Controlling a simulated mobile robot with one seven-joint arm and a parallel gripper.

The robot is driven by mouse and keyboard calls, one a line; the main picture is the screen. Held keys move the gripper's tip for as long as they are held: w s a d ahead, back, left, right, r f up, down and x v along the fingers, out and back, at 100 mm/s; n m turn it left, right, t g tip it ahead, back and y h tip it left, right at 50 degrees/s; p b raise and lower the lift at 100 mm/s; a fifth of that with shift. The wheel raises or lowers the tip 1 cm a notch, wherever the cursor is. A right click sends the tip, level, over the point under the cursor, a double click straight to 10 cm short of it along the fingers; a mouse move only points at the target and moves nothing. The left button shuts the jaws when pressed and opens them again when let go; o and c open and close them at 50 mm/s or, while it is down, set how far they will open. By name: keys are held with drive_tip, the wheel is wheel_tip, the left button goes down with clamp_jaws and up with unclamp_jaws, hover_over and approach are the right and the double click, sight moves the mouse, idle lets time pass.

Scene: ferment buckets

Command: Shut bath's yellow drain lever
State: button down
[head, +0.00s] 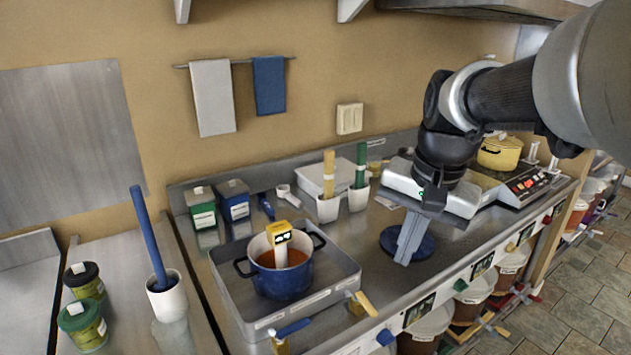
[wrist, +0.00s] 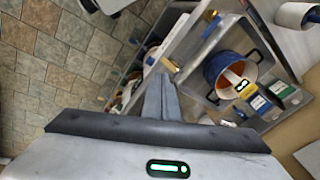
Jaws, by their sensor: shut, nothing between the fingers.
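The bath is a shallow steel tray (head: 342,280) on the counter, with a blue pot standing in it. Two brass drain valves sit at its front wall. The yellow drain lever (head: 367,304) is on the right one and points outward, across the wall. The blue lever (head: 293,328) on the left one lies roughly along the wall. My gripper (head: 403,262) is shut and empty, pointing down to the right of the yellow lever and apart from it. In the wrist view its fingers (wrist: 161,82) show with the bath to their right.
The blue pot (head: 283,281) holds orange liquid and a yellow-topped device. A blue disc (head: 426,247) lies on the counter behind my fingers. White holders with a green and a tan handle (head: 357,195) stand behind. The counter between bath and disc is mostly clear.

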sight(365, 304)
drive_tip(key=w+d+f+m+g+y, duration=0.1)
drive_tip(key=w+d+f+m, duration=0.2)
drive_tip(key=w+f, duration=0.3)
drive_tip(key=w+d+f+m+g+b, duration=0.1)
drive_tip(key=w+d+f+m+g, duration=0.1)
drive_tip(key=w+d+f+m, duration=0.1)
drive_tip(key=w+f+m, duration=0.1)
drive_tip(key=w+f, duration=0.1)
drive_tip(key=w, duration=0.1)
drive_tip(key=shift+w+d+f+y, duration=0.2)
drive_tip(key=shift+d+f+y, duration=0.15)
drive_tip(key=shift+y, duration=0.05)
drive_tip(key=shift+f, duration=0.1)
drive_tip(key=s+a+f+b, duration=0.2)
drive_tip(key=a+f, duration=0.4)
drive_tip(key=f, duration=0.3)
drive_tip(key=shift+s+f, duration=0.15)
drive_tip(key=shift+f, duration=0.1)
